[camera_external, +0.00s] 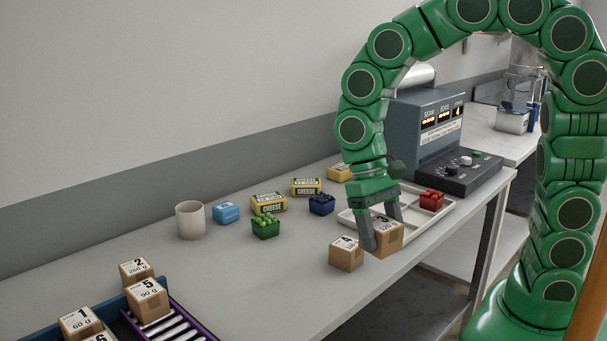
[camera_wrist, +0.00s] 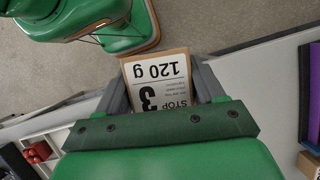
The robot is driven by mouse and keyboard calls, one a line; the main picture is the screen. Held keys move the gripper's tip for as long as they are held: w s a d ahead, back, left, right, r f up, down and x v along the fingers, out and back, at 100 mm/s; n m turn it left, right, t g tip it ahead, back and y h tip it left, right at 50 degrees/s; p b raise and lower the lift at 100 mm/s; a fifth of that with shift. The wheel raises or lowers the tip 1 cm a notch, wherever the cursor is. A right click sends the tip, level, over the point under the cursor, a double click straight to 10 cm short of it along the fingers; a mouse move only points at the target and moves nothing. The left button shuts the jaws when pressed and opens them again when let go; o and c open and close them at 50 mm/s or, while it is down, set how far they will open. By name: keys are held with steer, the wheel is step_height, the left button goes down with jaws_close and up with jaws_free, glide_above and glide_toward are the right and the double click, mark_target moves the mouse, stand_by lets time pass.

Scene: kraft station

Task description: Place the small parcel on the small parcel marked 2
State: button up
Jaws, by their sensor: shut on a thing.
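My gripper (camera_external: 385,232) is shut on a small cardboard parcel (camera_external: 388,240), near the table's front edge. In the wrist view, the held parcel (camera_wrist: 160,85) lies between the fingers of my gripper (camera_wrist: 163,90), and its white label reads STOP 3, 120 g. I cannot tell whether its underside touches the table. The small parcel marked 2 (camera_external: 137,269), labelled 250 g, sits upright at the far left, well away from my gripper. Its lower part is partly hidden by the parcel marked 5 (camera_external: 148,300).
Parcel 4 (camera_external: 346,255) stands just left of the held parcel. Parcel 1 (camera_external: 80,324) is at the lower left, near the purple-edged roller rack (camera_external: 190,318). A white tray (camera_external: 440,222), cheese boxes (camera_external: 268,202), green punnet (camera_external: 265,229) and cup (camera_external: 190,221) stand behind. The table's middle front is clear.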

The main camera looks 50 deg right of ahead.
steer(key=w+a+r+m+t+y, duration=0.25)
steer(key=w+a+m, duration=0.55)
steer(key=w+a, duration=0.5)
steer(key=w+a+r+m+t+y, duration=0.25)
steer(key=w+a+m, duration=0.55)
steer(key=w+a, duration=0.5)
steer(key=h, duration=0.1)
glide_above(128, 269)
steer(key=d, duration=0.2)
steer(key=shift+g, duration=0.3)
steer(key=shift+s+f, duration=0.15)
steer(key=shift+f, duration=2.05)
steer(key=shift+s+f, duration=0.15)
steer(key=shift+f, duration=2.05)
steer(key=shift+f, duration=0.1)
steer(key=shift+w+a+f, duration=0.15)
steer(key=shift+f, duration=1.6)
steer(key=shift+f, duration=0.1)
steer(key=o, duration=1.1)
